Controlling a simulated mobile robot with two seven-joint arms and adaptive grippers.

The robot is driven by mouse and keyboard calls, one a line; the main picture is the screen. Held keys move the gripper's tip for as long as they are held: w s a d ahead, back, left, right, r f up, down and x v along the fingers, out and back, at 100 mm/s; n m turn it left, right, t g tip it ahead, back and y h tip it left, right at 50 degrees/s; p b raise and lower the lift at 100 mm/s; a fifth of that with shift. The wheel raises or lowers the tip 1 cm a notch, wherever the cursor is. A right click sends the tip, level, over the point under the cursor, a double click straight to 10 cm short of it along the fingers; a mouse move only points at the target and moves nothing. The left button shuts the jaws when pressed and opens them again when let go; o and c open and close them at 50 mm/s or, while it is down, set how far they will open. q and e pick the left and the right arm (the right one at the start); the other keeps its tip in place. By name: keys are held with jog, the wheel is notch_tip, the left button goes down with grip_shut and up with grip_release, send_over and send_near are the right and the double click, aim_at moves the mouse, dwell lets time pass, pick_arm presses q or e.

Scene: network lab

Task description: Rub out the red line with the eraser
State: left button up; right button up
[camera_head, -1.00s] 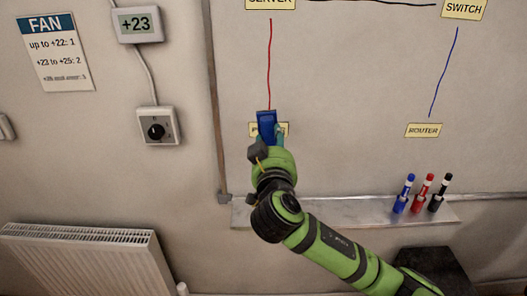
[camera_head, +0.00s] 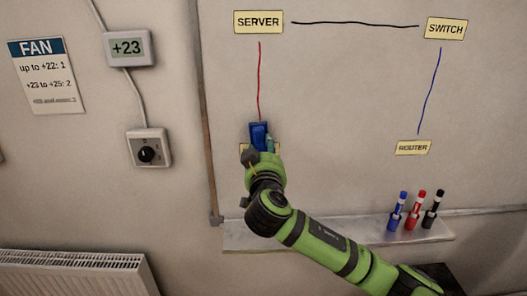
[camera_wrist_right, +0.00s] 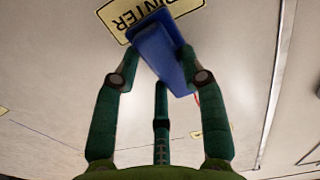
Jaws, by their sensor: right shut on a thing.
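The red line (camera_head: 259,80) runs down the whiteboard from the SERVER label (camera_head: 259,22) to the top of the blue eraser (camera_head: 259,134). My right gripper (camera_head: 261,150) is shut on the eraser, at the lower end of the line. A bit of red line shows beside the eraser there. I cannot tell whether the eraser touches the board. My left gripper is not in view.
A black line (camera_head: 355,24) joins SERVER to SWITCH (camera_head: 445,29), and a blue line (camera_head: 431,92) runs down to ROUTER (camera_head: 412,148). Blue, red and black markers stand on the ledge (camera_head: 300,238). A thermostat dial (camera_head: 149,148) and radiator (camera_head: 75,275) are at left.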

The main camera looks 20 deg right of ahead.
aim_at(263, 135)
jog(key=shift+b+x, duration=0.35)
jog(key=shift+x, duration=0.6)
dwell(0.3)
jog(key=shift+s+r+p, duration=0.15)
jog(key=shift+r+p, duration=1.15)
jog(key=shift+r, duration=0.65)
jog(key=shift+r+p, duration=2.55)
jog(key=shift+r, duration=1.4)
jog(key=shift+r+p, duration=3.35)
jog(key=shift+r, duration=1.45)
jog(key=shift+r+p, duration=0.3)
jog(key=shift+r, duration=0.35)
jog(key=shift+f+b, duration=7.05)
jog(key=shift+f, duration=2.6)
